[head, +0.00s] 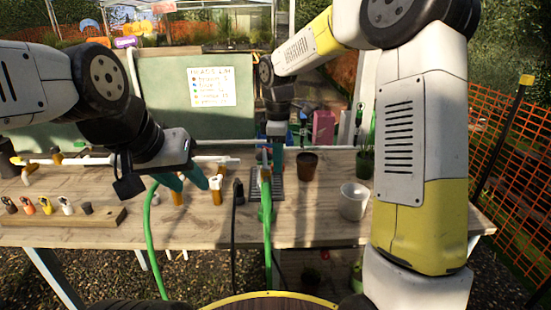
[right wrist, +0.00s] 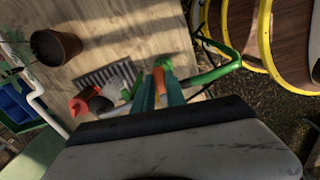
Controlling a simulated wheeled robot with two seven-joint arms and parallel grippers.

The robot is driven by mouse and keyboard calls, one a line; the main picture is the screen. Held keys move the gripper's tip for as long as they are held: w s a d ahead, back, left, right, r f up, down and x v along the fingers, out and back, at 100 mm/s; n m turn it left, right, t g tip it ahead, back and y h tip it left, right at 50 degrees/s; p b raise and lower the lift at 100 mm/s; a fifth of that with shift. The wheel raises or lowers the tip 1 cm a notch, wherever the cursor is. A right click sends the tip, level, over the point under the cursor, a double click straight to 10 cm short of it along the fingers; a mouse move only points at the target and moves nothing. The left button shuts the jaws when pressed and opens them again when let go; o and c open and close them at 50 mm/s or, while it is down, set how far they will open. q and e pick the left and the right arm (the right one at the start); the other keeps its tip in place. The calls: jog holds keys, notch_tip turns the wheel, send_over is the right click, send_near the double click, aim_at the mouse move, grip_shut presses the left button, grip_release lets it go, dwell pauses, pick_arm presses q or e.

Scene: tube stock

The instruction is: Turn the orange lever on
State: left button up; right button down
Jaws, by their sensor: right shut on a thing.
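The orange lever (right wrist: 158,80) shows in the right wrist view between the teal fingers of my right gripper (right wrist: 159,88). My right gripper is shut on it, and the fingers hide part of it. In the head view the lever (head: 265,173) is a small orange piece near the top of a green hose (head: 267,235) at the table's front edge. My right gripper (head: 268,155) reaches it from behind there. My left gripper (head: 186,181) has its teal fingers apart and hangs empty above the table. The lever's exact angle is hard to tell.
A wooden table (head: 320,225) holds a brown pot (head: 307,166), a white pot (head: 353,202) and a grey grate (head: 292,190). A wooden rack (head: 70,218) with several coloured fittings lies at the left. A white pipe runs across the table. A red-orange fitting (right wrist: 78,107) lies near the grate.

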jog(key=shift+w+n, duration=0.3)
jog(key=shift+n, duration=0.5)
jog(key=c, duration=1.4)
grip_release()
jog(key=shift+o, duration=0.2)
jog(key=shift+r, duration=0.1)
notch_tip(320, 180, up, 8)
jog(key=shift+f, duration=0.25)
jog(key=shift+r, duration=0.1)
